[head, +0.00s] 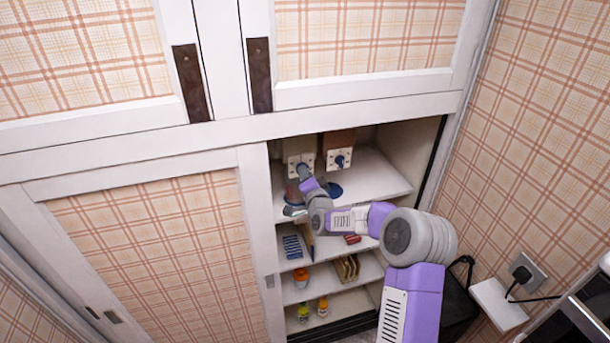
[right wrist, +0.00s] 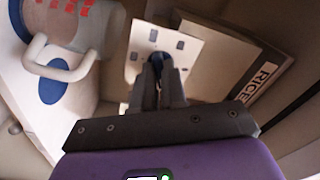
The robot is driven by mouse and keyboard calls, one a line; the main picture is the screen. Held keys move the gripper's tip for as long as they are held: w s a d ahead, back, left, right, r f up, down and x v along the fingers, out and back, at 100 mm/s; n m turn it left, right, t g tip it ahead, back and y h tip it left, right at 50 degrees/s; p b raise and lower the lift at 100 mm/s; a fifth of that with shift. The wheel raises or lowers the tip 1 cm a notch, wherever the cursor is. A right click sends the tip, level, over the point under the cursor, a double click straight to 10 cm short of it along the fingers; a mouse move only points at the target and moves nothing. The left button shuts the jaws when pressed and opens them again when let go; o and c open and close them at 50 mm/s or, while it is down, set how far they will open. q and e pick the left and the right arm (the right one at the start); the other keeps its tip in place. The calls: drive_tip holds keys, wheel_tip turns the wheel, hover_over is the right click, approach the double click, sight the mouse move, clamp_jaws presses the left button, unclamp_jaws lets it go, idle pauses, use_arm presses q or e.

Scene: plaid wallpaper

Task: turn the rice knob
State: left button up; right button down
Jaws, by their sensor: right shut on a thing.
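Two white plates with knobs show side by side on dispensers in the cupboard in the head view, a left plate (head: 293,160) and a right plate with a blue knob (head: 340,161). My right gripper (head: 303,171) is at the left plate. The fingers hide much of this knob. A box with a RICE label (right wrist: 264,76) stands just right of that plate. My left gripper is not in view.
A mug with a white handle (right wrist: 38,62) and red print is close on the left in the wrist view. Lower shelves hold an orange-topped jar (head: 301,277), small bottles and racks. A white frame (head: 262,215) bounds the opening on the left.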

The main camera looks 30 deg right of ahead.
drive_tip(key=shift+n+b, duration=6.2)
drive_tip(key=shift+b, duration=0.25)
drive_tip(key=c, duration=1.2)
unclamp_jaws()
drive_tip(key=v, duration=0.7)
drive_tip(key=shift+s+b, duration=0.3)
drive_tip(key=shift+b, duration=0.1)
